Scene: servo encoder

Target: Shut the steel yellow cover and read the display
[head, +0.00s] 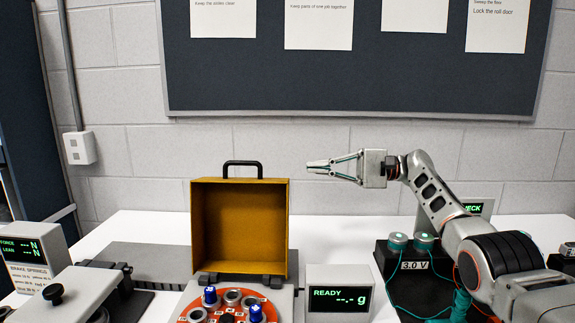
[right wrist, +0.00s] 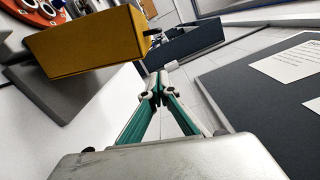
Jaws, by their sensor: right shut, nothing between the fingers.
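The yellow cover (head: 238,222) stands open and upright behind the round orange plate (head: 195,313), its hollow inside facing me and a black handle on its top edge. It also shows in the right wrist view (right wrist: 85,48). The display (head: 340,298) right of the cover's base reads "READY" and "--.- g". My right gripper (head: 308,167) is shut and empty, pointing left, to the right of the cover's handle and apart from it. It also shows in the right wrist view (right wrist: 158,92). My left gripper is not in view.
Left is a brake springs unit with a force display (head: 30,238) and a grey plate with a black knob (head: 53,293). A wall board (head: 350,75) hangs behind.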

